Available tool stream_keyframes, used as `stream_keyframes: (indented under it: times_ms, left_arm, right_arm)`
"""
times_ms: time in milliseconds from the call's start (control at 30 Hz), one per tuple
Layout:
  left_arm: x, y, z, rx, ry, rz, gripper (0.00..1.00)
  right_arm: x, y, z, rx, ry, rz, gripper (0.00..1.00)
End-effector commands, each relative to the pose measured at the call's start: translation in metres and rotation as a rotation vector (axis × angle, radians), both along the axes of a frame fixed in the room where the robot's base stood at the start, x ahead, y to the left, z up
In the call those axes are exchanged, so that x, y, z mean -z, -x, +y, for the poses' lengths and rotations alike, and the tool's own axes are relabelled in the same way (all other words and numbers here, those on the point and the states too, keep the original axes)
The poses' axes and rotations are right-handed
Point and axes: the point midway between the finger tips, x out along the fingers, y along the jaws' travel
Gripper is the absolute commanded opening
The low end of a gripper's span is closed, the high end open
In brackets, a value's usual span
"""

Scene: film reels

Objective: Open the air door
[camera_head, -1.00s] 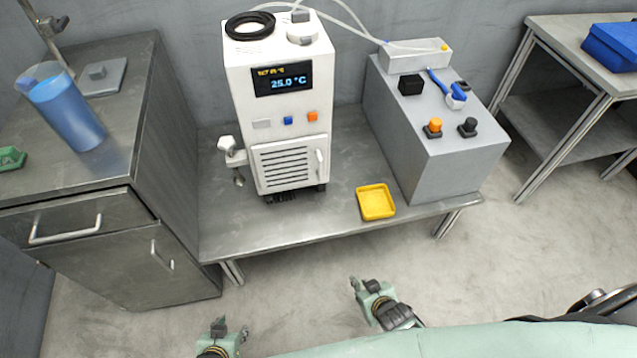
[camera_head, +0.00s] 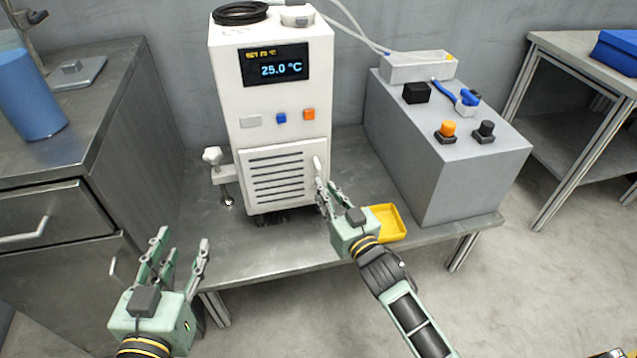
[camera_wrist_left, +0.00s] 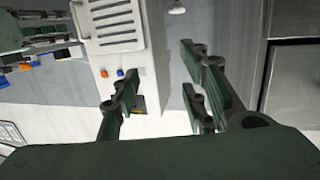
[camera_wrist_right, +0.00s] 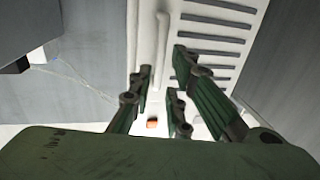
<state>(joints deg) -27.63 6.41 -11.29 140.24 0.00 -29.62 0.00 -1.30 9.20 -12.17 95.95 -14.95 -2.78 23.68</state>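The white chiller unit (camera_head: 225,90) stands on the metal bench, its display reading 25.0 °C. Its slatted air door (camera_head: 275,178) is on the lower front and looks shut. The door's vertical handle (camera_head: 317,166) is on its right edge. My right gripper (camera_head: 329,190) is at that handle; in the right wrist view the white handle (camera_wrist_right: 162,45) shows just beyond the open fingers. Whether they touch it cannot be told. My left gripper (camera_head: 180,248) is open and empty, low at the front left, apart from the unit. The door also shows in the left wrist view (camera_wrist_left: 112,22).
A yellow tray (camera_head: 396,222) lies on the bench right of the unit, beside my right gripper. A grey control box (camera_head: 480,180) with knobs stands further right. A white valve (camera_head: 213,157) sticks out left of the door. A metal cabinet (camera_head: 150,130) stands at left.

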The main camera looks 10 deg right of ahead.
Motion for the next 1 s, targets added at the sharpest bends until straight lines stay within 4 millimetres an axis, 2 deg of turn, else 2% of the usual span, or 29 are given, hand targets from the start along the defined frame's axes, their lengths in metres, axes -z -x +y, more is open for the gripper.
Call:
stream_keyframes:
  times_ms: [200, 433, 600, 833, 1000]
  left_arm:
    - [-0.040, -0.005, -0.007, 0.014, 0.053, -0.206, 0.40]
    - [-0.071, -0.001, -0.010, 0.022, 0.092, -0.352, 0.40]
    - [-0.079, 0.000, -0.011, 0.023, 0.102, -0.389, 0.40]
    - [-0.080, 0.000, -0.011, 0.024, 0.102, -0.390, 0.40]
    - [-0.079, 0.000, -0.011, 0.023, 0.102, -0.390, 0.40]
  right_arm:
    - [0.002, -0.031, 0.006, 0.000, 0.002, 0.000, 0.17]
    - [0.001, -0.050, 0.011, 0.000, 0.000, 0.001, 0.17]
    - [0.002, -0.055, 0.012, 0.000, 0.001, 0.003, 0.17]
    - [0.001, -0.055, 0.011, 0.000, 0.001, 0.003, 0.16]
    - [0.001, -0.055, 0.012, 0.000, 0.001, 0.003, 0.01]
